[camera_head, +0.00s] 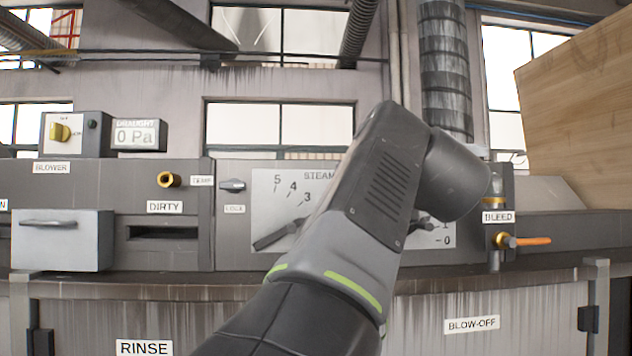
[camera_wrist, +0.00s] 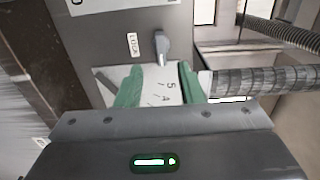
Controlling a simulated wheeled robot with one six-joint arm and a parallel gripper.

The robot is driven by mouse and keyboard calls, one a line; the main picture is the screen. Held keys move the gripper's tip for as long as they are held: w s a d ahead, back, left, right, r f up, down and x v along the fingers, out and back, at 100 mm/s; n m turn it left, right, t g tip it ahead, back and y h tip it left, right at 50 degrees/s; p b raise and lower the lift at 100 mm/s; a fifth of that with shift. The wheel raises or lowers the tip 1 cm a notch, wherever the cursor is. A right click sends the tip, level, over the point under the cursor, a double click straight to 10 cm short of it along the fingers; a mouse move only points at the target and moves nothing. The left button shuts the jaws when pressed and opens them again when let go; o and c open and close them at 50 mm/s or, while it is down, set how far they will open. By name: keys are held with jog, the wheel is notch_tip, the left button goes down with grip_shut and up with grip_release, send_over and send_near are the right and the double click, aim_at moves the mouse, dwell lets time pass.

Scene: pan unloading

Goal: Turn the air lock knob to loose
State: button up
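The grey knob (camera_head: 233,185) labelled LOCK sits on the machine's front panel, left of the steam dial (camera_head: 285,190). In the head view its handle lies roughly level. In the wrist view the same knob (camera_wrist: 162,48) shows beside its LOCK label, with the handle pointing down the picture toward my fingers. No loose or tight marking can be read. My gripper (camera_wrist: 160,82) has two green fingers spread apart with nothing between them. The knob is ahead of the gap between the fingertips, apparently not touched. In the head view my arm hides the gripper.
A drawer (camera_head: 62,245) juts out at the left, below the blower box (camera_head: 75,132). A brass fitting (camera_head: 169,180) sticks out near the knob. A wooden board (camera_head: 580,105) is at upper right.

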jog(key=w+p, duration=0.2)
jog(key=w, duration=0.5)
jog(key=shift+w, duration=0.25)
jog(key=shift+a, duration=0.1)
jog(key=shift+c, duration=0.2)
grip_shut()
